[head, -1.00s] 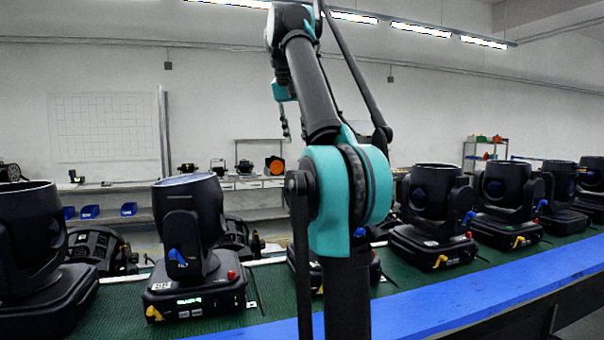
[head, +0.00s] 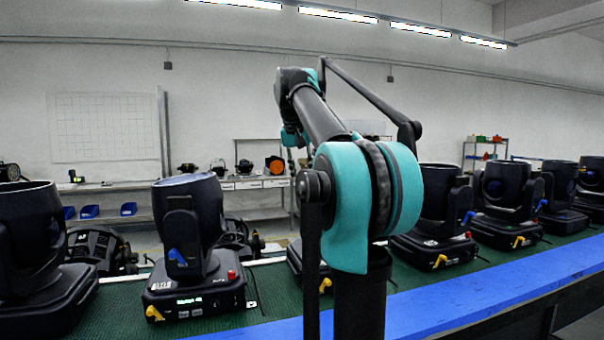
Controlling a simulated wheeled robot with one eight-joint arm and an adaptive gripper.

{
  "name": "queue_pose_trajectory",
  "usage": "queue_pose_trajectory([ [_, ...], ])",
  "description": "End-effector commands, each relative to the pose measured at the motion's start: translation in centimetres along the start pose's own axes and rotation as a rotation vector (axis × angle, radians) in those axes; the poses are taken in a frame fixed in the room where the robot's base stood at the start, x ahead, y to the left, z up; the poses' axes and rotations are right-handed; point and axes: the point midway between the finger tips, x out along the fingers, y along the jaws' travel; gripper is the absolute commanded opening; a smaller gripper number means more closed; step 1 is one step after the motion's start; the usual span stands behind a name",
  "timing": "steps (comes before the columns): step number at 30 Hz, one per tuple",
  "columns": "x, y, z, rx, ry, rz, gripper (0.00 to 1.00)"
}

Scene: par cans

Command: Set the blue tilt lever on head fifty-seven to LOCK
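A black moving-head light (head: 190,235) stands upright on the belt left of my arm, its round open top tilted slightly. A blue lever (head: 177,258) sits low on its yoke, slanting down to the right. A yellow lever (head: 154,313), a small lit display (head: 190,301) and a red button (head: 231,275) are on its base. The white number label (head: 161,286) is too small to read, so I cannot tell which light is head fifty-seven. My gripper (head: 291,158) hangs beyond my arm, mostly hidden by it, apart from any light; its fingers are unclear.
More lights line the green belt (head: 120,312): one at the left edge (head: 32,240), several on the right (head: 435,205), and one partly hidden behind my arm. A blue rail (head: 500,293) runs along the near side. Workbenches with blue bins (head: 89,211) stand behind.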

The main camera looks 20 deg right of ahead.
Motion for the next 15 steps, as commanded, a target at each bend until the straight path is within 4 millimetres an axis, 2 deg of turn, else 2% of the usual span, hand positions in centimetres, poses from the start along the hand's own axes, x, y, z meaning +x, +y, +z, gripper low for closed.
queue_pose_trajectory([
  [7,0.08,0.00,0.00,0.000,0.000,0.000,0.29],
  [14,0.06,-0.01,0.01,0.000,0.000,0.000,0.01],
  [15,0.06,-0.01,0.01,0.000,0.000,0.000,0.00],
])
